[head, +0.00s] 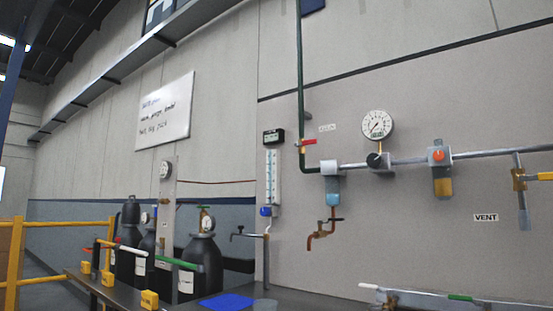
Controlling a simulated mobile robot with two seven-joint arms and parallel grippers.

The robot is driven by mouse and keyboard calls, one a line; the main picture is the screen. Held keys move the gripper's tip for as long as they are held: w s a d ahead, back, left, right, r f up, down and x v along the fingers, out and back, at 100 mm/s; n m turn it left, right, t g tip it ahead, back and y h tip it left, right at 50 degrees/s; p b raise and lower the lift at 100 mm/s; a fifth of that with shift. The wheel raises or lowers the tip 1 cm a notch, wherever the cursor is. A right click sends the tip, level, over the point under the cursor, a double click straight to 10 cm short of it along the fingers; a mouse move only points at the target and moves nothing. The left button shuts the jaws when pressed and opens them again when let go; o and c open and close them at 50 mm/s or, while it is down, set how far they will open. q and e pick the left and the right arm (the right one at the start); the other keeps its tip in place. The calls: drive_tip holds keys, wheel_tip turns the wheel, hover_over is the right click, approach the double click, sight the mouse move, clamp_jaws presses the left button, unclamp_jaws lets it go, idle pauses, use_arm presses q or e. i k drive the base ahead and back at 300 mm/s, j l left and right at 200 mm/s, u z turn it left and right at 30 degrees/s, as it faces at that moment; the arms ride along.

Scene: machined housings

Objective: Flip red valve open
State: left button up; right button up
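A small red valve handle (307,142) sits on the dark green pipe (300,75) that runs down the wall panel. It points roughly sideways, to the right of the pipe. A second red handle (107,243) shows at the lower left, among several colored lever handles above the bench edge; it lies roughly level. The head view does not show which red handle is the task's valve. Neither of my grippers is in view.
A round gauge (377,125), a filter with a blue bowl (332,185) and a regulator with an orange knob (438,155) hang on the panel. Dark gas cylinders (204,262) stand left. A blue mat (228,301) lies on the bench. A yellow rail (14,262) stands far left.

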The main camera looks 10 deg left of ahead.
sight(310, 142)
drive_tip(key=i+j+z, duration=0.15)
drive_tip(key=z, duration=0.7)
drive_tip(key=i+j+z, duration=0.35)
drive_tip(key=j, duration=0.2)
drive_tip(key=j+z, duration=0.15)
drive_tip(key=i+j, duration=0.1)
drive_tip(key=j, duration=0.3)
drive_tip(key=i+j, duration=0.1)
drive_tip(key=j, duration=0.35)
drive_tip(key=i+j+z, duration=0.1)
drive_tip(key=j, duration=0.3)
